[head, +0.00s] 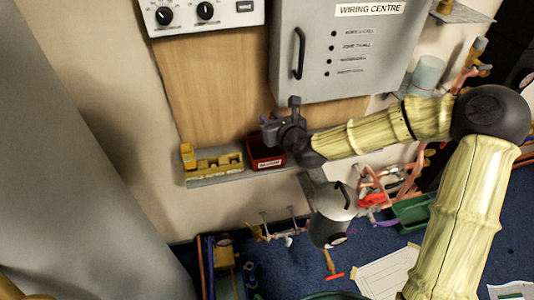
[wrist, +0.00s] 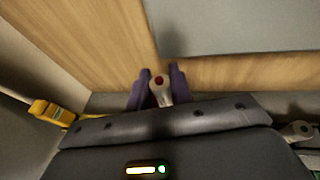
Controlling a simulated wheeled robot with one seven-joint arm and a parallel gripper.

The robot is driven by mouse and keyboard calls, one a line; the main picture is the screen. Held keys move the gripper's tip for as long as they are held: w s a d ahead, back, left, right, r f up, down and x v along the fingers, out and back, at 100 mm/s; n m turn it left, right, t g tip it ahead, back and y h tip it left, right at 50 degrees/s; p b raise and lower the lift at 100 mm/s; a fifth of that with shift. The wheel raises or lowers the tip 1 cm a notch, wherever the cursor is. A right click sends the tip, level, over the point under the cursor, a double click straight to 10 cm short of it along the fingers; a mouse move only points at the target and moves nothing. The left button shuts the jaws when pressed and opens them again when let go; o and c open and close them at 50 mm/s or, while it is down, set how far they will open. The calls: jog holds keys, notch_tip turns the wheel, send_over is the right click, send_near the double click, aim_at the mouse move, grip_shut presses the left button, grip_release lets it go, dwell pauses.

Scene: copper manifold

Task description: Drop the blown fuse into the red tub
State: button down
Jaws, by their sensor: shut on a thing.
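My gripper (wrist: 160,86) shows in the wrist view as two purple fingers shut on a small pale piece with a dark red end, which I take to be the blown fuse (wrist: 164,97). In the head view my gripper (head: 271,119) is at the end of the arm, just above the red tub (head: 265,160), in front of the wooden board. The tub sits on the grey shelf, partly hidden by my wrist. The fuse cannot be made out in the head view. The tub cannot be made out in the wrist view.
A yellow block-like object (head: 215,164) stands on the shelf (head: 215,179) left of the tub; yellow also shows in the wrist view (wrist: 50,112). The grey wiring cabinet (head: 345,50) hangs above right. Pipes and a green tray (head: 411,212) lie below right.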

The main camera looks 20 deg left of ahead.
jog(key=shift+w+f+b, duration=0.1)
jog(key=shift+f+b, duration=2.3)
jog(key=shift+f, duration=0.6)
jog(key=shift+d, duration=0.1)
jog(key=c, duration=1.2)
grip_release()
jog(key=shift+o, duration=0.2)
jog(key=b+v, duration=0.5)
jog(key=v, duration=1.2)
jog(key=shift+d+r, duration=0.1)
